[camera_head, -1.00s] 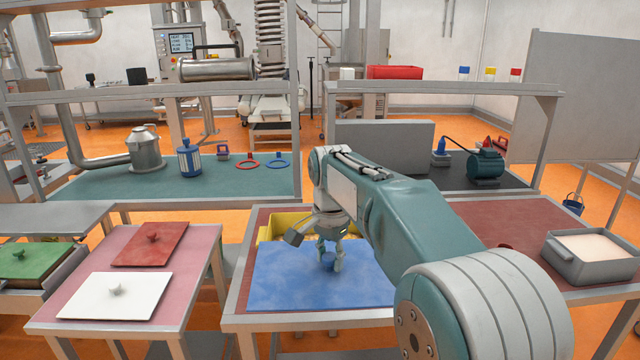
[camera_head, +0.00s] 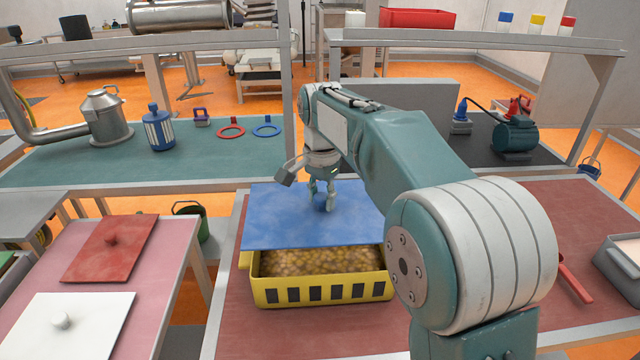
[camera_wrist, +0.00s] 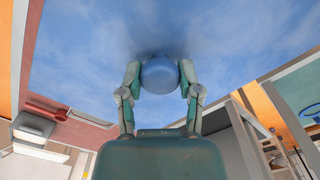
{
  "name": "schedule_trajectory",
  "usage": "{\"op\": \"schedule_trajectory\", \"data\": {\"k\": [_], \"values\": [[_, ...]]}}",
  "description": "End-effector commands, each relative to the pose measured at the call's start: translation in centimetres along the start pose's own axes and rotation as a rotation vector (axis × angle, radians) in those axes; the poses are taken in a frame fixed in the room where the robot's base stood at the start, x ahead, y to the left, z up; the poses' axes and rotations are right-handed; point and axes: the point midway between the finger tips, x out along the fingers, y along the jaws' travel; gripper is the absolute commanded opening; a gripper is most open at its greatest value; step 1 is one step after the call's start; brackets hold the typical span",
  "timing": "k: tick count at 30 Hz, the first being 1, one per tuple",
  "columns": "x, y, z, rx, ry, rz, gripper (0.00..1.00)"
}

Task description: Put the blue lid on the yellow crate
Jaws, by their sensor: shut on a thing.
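The blue lid (camera_head: 290,222) is a flat blue plate with a round knob at its middle. My gripper (camera_head: 324,200) is shut on that knob; in the wrist view the two fingers (camera_wrist: 159,80) press on the knob's sides, and the lid (camera_wrist: 230,35) fills the upper part. The yellow crate (camera_head: 320,292) stands on the red-topped table and is full of small round tan pieces. The lid is over the crate's back part, and the front part of the filling is uncovered. Whether the lid touches the crate's back rim cannot be told.
A red lid (camera_head: 110,246) and a white lid (camera_head: 62,325) lie on the pink table at left. A red-handled thing (camera_head: 572,280) and a grey bin (camera_head: 622,265) are on the right. Bare tabletop (camera_head: 300,335) lies before the crate. My arm hides the crate's right end.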

Motion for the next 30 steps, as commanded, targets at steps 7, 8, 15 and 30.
{"op": "schedule_trajectory", "data": {"k": [7, 8, 15, 30], "values": [[1.3, 0.1, -0.1, 0.0, -0.002, 0.001, 0.0], [1.5, 0.1, -0.1, 0.0, -0.002, 0.0, 0.0], [3.6, 0.0, -0.1, 0.0, -0.001, 0.001, 0.0], [6.6, 0.0, -0.1, 0.0, -0.001, 0.001, 0.0]]}}
